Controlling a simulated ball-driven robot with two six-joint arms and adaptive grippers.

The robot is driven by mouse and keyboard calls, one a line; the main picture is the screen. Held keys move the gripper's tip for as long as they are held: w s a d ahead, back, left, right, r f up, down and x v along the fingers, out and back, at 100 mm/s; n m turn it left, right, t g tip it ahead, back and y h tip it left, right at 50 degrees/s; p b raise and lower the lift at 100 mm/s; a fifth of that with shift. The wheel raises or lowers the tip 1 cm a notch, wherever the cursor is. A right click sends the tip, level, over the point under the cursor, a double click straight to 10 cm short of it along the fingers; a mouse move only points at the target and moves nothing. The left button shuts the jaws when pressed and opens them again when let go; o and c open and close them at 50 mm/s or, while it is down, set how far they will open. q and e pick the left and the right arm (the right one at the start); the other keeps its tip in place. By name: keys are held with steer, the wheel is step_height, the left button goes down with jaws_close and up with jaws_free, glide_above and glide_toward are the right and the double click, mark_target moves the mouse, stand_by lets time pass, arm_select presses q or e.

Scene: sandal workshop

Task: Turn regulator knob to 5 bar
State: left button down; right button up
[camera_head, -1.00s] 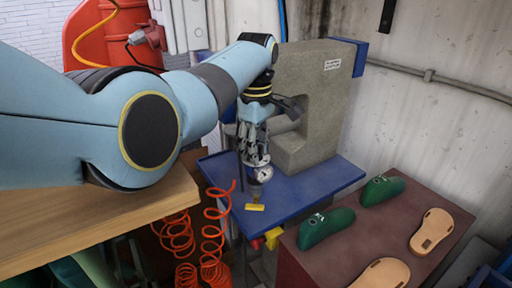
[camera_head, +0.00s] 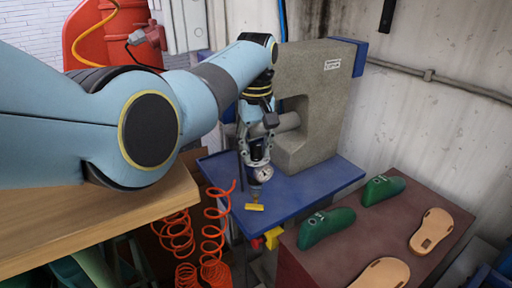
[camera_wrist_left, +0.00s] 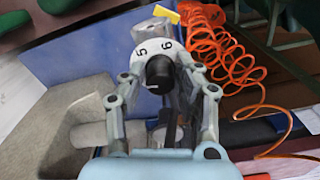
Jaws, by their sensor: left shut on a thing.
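The black regulator knob (camera_wrist_left: 159,72) sits between the fingers of my left gripper (camera_wrist_left: 160,80) in the left wrist view. A white dial ring (camera_wrist_left: 153,47) around it shows the numerals 5 and 6 on its far side. I cannot read for sure which number the knob points to. In the head view my left gripper (camera_head: 257,148) points down and is shut on the knob, which its fingers mostly hide. A small round gauge (camera_head: 262,173) shows just below the fingers; its reading is too small to tell. My right gripper is not in view.
A grey C-shaped press (camera_head: 318,95) stands right behind the gripper on a blue table (camera_head: 312,190). Orange coiled hoses (camera_head: 212,240) hang at the left, beside a wooden bench top (camera_head: 100,225). Green shoe lasts (camera_head: 325,228) and tan soles (camera_head: 432,230) lie on a brown block at the right.

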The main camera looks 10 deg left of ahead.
mark_target(256, 146)
arm_select(q)
steer(key=m, duration=0.4)
steer(key=shift+m, duration=1.9)
steer(key=c, duration=0.9)
jaws_free()
steer(key=shift+c, duration=0.2)
step_height(256, 146, up, 12)
